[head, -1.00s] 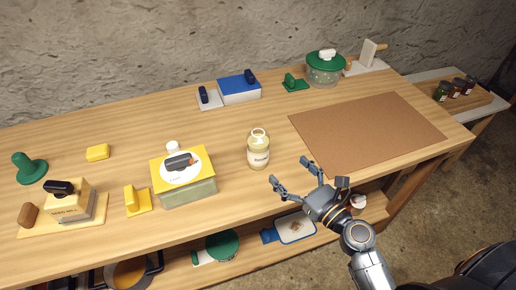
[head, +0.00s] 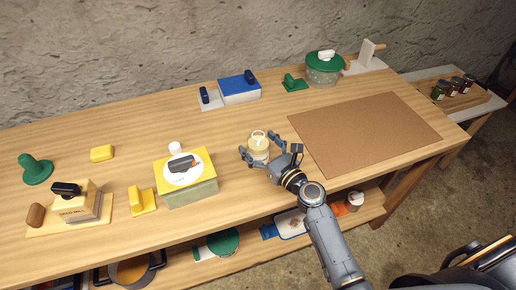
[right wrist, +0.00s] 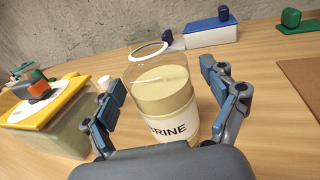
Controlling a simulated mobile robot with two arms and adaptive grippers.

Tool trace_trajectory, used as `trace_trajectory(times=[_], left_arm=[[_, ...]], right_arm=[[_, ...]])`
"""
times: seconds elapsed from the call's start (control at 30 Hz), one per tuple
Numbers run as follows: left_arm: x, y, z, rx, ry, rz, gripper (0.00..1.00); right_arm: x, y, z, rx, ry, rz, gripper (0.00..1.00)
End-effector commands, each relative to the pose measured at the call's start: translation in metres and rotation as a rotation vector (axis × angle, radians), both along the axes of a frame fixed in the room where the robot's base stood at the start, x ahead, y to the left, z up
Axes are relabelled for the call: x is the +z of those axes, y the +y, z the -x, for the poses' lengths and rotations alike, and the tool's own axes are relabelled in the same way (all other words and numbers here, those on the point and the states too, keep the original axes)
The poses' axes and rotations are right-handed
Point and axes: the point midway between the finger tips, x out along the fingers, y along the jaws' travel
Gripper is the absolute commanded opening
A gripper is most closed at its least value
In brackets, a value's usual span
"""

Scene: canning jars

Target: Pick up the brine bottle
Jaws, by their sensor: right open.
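The brine bottle (head: 258,144) is a clear jar of pale yellow liquid with a white label and a ring-like top. It stands upright on the wooden table. In the right wrist view the bottle (right wrist: 165,100) sits between my fingers, its label reading "BRINE" in part. My right gripper (head: 268,156) is open around the bottle, with one finger on each side; in the right wrist view the gripper (right wrist: 165,103) shows a gap at the left finger. The lower front of the bottle is hidden by my gripper in the head view. My left gripper is not in view.
A yellow-lidded box (head: 190,192) stands left of the bottle, with a small white-capped item (head: 175,147) behind it. A brown mat (head: 365,130) lies to the right. A blue-topped box (head: 239,89) and a green-lidded pot (head: 323,70) stand farther back.

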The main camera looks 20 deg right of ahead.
Motion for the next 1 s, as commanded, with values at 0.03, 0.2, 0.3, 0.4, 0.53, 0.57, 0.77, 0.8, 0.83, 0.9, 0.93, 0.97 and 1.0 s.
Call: trace_trajectory(times=[0.03,0.2,0.3,0.4,0.53,0.57,0.77,0.8,0.83,0.9,0.93,0.97,1.0], left_arm=[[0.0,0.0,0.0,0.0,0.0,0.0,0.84],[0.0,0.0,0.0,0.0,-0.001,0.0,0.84],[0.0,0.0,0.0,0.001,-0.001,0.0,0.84],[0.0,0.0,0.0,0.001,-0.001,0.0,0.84],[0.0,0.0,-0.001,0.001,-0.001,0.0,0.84],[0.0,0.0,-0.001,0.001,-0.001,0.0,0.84],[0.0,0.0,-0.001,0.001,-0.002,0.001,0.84],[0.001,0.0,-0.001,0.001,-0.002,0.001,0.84],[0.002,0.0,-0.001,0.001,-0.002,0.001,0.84],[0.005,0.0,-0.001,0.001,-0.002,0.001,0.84],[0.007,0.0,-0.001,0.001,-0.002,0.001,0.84],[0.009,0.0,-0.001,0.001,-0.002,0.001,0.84],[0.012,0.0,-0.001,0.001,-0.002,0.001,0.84]], right_arm=[[0.0,0.0,-0.001,0.0,0.0,0.0,0.85],[0.0,0.0,0.0,0.0,0.0,0.0,0.81],[0.0,0.0,0.0,0.0,0.0,0.001,0.61],[0.0,0.0,0.0,0.0,0.0,0.001,0.4],[0.0,0.0,0.0,0.0,0.001,0.001,0.16],[0.0,0.0,0.0,0.0,-0.001,0.001,0.16],[0.001,0.0,0.0,0.0,-0.001,0.001,0.16],[0.002,0.0,0.0,0.0,-0.001,0.001,0.16],[0.004,0.0,0.0,0.0,-0.001,0.001,0.16],[0.009,0.0,0.0,0.0,-0.003,0.002,0.16],[0.012,0.0,0.0,0.0,-0.003,0.002,0.16],[0.015,0.0,0.0,0.0,-0.003,0.002,0.16],[0.02,0.0,0.0,0.0,-0.003,0.002,0.16]])
